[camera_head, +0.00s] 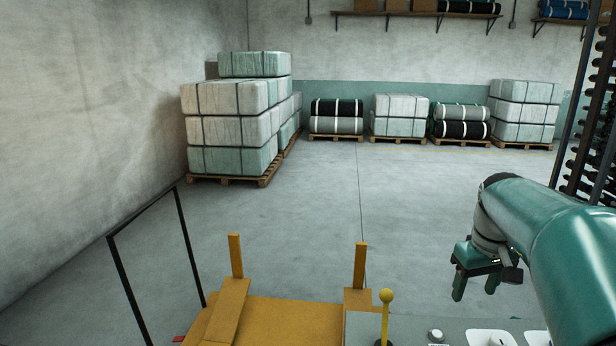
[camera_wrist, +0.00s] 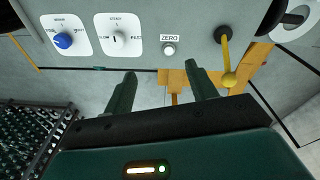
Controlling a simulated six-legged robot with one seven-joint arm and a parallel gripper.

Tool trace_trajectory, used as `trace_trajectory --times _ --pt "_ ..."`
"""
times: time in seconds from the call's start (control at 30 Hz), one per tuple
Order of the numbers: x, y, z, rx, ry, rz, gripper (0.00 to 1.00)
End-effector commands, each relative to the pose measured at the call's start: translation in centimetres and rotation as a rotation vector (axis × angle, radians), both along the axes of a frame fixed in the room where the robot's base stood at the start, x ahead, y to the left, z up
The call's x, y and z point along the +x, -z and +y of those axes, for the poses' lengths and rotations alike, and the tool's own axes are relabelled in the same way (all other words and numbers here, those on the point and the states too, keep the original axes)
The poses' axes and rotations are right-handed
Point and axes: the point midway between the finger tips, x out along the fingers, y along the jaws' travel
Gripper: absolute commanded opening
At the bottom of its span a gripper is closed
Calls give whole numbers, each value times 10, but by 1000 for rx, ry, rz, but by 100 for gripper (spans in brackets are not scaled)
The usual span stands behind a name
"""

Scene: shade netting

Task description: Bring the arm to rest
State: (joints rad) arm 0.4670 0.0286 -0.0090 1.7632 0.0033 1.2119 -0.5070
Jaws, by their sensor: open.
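My gripper (camera_head: 475,286) hangs at the lower right of the head view, fingers pointing down, beyond and above the control panel's right part. In the wrist view my gripper (camera_wrist: 160,76) shows two dark green fingers spread apart with nothing between them. My green arm comes in from the right edge of the head view.
A grey control panel (camera_wrist: 198,14) carries a blue knob (camera_wrist: 62,40), a dial (camera_wrist: 119,37), a ZERO button (camera_wrist: 169,49) and a yellow-tipped lever (camera_head: 386,297). A yellow frame (camera_head: 290,320) stands left of it. Wrapped bales (camera_head: 232,130) stand on pallets behind; the middle floor is clear.

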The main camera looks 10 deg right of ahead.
Motion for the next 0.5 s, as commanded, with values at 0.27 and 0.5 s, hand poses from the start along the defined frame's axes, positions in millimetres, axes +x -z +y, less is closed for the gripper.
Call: trace_trajectory --times 0.27,0.5 --pt "-54 -11 112 -14 1 -149 57" --pt "-113 7 181 18 5 -277 57"
